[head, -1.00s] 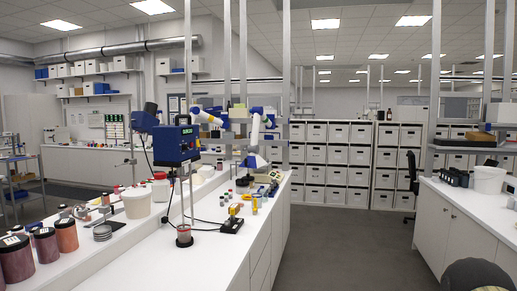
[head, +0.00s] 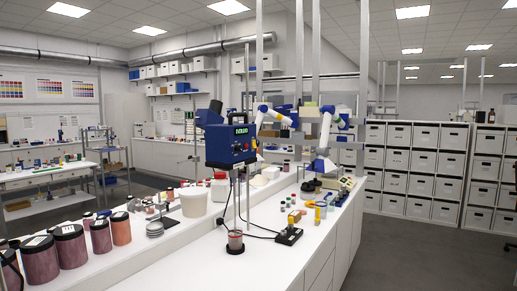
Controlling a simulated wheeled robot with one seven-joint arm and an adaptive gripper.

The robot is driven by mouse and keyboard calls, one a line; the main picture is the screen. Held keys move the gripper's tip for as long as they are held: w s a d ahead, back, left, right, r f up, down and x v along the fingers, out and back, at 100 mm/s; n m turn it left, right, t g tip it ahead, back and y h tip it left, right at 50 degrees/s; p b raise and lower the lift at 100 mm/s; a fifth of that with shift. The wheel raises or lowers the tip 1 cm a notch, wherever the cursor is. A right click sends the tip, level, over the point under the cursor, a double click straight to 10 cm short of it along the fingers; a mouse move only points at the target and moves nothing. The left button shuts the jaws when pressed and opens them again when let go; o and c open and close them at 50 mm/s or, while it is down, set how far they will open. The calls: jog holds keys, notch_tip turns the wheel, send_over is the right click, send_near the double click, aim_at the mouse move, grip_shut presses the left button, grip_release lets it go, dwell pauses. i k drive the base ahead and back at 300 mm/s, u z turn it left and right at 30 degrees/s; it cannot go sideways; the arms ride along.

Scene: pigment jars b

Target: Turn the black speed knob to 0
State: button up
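A blue overhead stirrer (head: 229,141) with a lit display (head: 241,130) hangs on a metal rod above the white bench, left of the picture's middle. Small controls show on its front below the display, but they are too small to tell a black speed knob or its setting. A small jar with reddish contents (head: 235,240) stands on a dark base below the stirrer. My gripper is not in view.
Several large pigment jars (head: 70,245) and a white tub (head: 193,201) stand along the bench's left side. A black box with a cable (head: 288,236) sits right of the stirrer's base. The bench front (head: 190,268) is bare. Open floor (head: 400,255) lies to the right.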

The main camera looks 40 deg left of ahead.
aim_at(237, 148)
jog(key=i, duration=0.45)
jog(key=u, duration=2.1)
